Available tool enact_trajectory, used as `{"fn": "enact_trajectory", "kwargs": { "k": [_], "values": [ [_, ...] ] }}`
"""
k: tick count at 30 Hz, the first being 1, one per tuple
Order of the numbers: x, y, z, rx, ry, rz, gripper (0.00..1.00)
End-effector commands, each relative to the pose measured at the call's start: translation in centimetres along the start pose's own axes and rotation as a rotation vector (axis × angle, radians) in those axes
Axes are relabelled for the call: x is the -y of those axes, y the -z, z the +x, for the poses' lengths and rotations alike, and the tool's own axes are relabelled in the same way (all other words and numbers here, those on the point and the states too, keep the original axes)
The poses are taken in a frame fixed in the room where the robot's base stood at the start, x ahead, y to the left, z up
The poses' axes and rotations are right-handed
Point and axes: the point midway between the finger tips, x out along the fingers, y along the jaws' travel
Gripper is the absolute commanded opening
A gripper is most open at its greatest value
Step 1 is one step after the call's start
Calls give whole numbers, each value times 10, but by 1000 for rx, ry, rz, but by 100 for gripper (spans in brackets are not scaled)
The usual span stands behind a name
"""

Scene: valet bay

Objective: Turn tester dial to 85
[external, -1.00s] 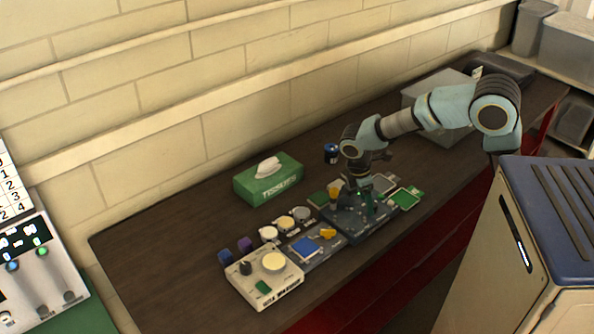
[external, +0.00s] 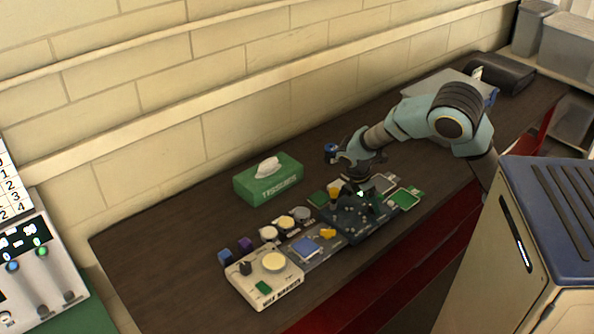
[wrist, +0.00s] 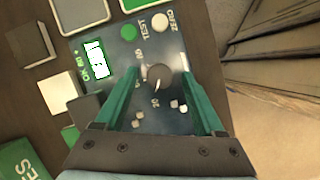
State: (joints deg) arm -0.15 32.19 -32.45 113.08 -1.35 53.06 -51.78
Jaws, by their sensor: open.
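The tester (external: 340,226) is a dark blue-grey box on the bench. The tester dial (wrist: 159,76) is a round dark knob with a pale pointer mark, which faces down the picture toward the printed 20. My gripper (wrist: 159,74) is open, its green fingers on either side of the dial with gaps showing. In the external view my gripper (external: 359,193) is over the tester, and the arm partly hides the panel. No 85 mark is readable.
A green tissue box (external: 268,181) stands behind. A beige device (external: 283,288) with a yellow disc lies at the left front, with several small discs and blocks near it. The bench at far left is clear.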

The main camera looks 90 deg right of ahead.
Motion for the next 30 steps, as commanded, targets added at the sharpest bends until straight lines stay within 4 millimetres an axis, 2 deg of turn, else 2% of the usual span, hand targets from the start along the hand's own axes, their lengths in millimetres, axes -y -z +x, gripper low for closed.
{"fn": "enact_trajectory", "kwargs": {
  "k": [11,30],
  "values": [
    [0,0,5,-1,-1,0,70],
    [0,0,5,-1,0,0,0]
  ]
}}
